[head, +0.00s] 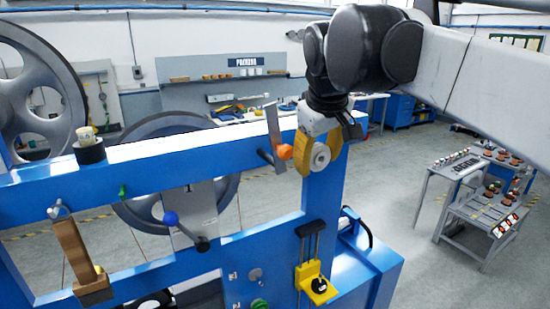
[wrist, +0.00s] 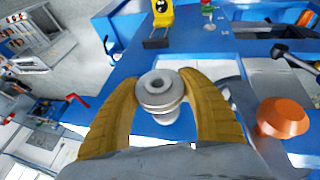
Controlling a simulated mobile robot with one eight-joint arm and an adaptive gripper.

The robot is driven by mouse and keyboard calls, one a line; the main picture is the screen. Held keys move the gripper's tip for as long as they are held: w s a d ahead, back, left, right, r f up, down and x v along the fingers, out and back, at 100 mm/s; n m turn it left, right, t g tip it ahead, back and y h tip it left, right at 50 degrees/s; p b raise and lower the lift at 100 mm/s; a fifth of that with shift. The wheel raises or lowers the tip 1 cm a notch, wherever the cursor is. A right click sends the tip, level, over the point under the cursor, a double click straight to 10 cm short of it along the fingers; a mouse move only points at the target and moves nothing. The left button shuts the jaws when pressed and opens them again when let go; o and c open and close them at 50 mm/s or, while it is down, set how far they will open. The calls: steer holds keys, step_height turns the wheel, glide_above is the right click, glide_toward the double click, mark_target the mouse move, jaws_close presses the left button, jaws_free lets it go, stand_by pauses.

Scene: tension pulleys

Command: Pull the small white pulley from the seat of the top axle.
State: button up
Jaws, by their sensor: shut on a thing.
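The small white pulley (wrist: 160,92) is a grooved round wheel with a centre hole. In the wrist view it sits between the two yellow fingers of my gripper (wrist: 161,100), which are closed on its sides. In the head view the pulley (head: 320,157) shows as a pale disc at the yellow gripper (head: 318,155), by the upper right corner of the blue frame (head: 240,143). A pale stub shows just below the pulley in the wrist view. I cannot tell whether the pulley is still on the axle seat.
An orange knob (head: 284,151) with a grey lever is close left of my gripper. A yellow bracket (head: 315,282) is lower on the frame. A large grey wheel (head: 170,170) stands behind the frame. Grey carts (head: 478,200) with parts stand at the right, with open floor before them.

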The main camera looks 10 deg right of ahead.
steer(key=shift+s, duration=0.1)
steer(key=shift+s+d, duration=0.2)
steer(key=shift+s, duration=0.3)
steer(key=shift+s+d, duration=0.15)
steer(key=shift+s, duration=0.35)
steer(key=s, duration=0.2)
steer(key=s+d, duration=0.1)
steer(key=shift+s+d+p, duration=0.1)
steer(key=shift+s+p, duration=0.25)
steer(key=shift+p, duration=0.05)
